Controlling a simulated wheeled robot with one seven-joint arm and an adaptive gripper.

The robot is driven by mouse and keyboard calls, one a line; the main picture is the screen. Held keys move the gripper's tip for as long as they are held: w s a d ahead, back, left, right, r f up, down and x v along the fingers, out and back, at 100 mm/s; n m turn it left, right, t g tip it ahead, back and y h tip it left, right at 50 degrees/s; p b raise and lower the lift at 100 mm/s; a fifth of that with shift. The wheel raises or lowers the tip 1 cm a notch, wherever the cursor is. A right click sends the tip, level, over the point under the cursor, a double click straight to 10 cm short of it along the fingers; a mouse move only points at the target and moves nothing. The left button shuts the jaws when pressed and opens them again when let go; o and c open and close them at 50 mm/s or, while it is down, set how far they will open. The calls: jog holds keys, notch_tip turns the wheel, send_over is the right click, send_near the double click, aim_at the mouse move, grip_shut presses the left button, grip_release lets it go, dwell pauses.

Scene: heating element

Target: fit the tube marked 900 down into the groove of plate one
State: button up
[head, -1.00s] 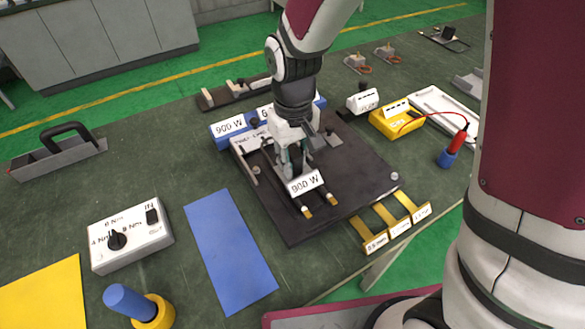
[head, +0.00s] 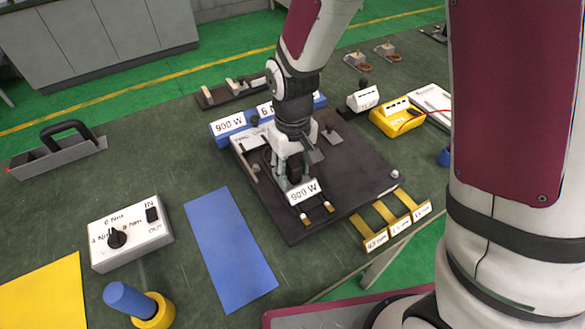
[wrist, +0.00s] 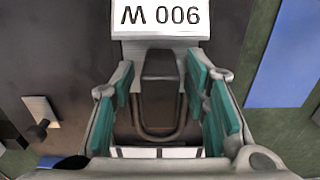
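The tube carries a white 900 W tag (head: 303,192), and two brass-coloured ends show just in front of it. In the wrist view the tag (wrist: 160,18) appears upside down, with a dark block (wrist: 160,68) and a bent U-shaped rod below it. My gripper (head: 295,177) points down over the dark plate (head: 358,165), its teal-padded fingers on both sides of the block, and holds the tube. The tube is over the left front part of the plate, low and close to it. The groove is hidden, and I cannot tell whether the tube touches the plate.
A blue holder (head: 230,127) with a second 900 W label stands behind the plate. Yellow tabs (head: 390,222) lie at its right front edge. A yellow meter (head: 397,120) is to the right. A blue mat (head: 230,250) and a switch box (head: 130,235) lie to the left.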

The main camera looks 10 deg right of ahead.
aim_at(293, 163)
jog(key=shift+r, duration=0.1)
notch_tip(293, 163, up, 12)
jog(key=shift+r, duration=0.15)
dwell(0.4)
jog(key=s+d+r+m+t, duration=0.2)
jog(key=s+d+r, duration=0.3)
jog(key=s, duration=0.3)
jog(key=s+d+r+m+t, duration=0.2)
jog(key=s+d+r, duration=0.4)
jog(key=s+d, duration=0.2)
jog(key=shift+s+d+m, duration=0.25)
jog(key=shift+s+m, duration=0.05)
jog(key=shift+s, duration=0.5)
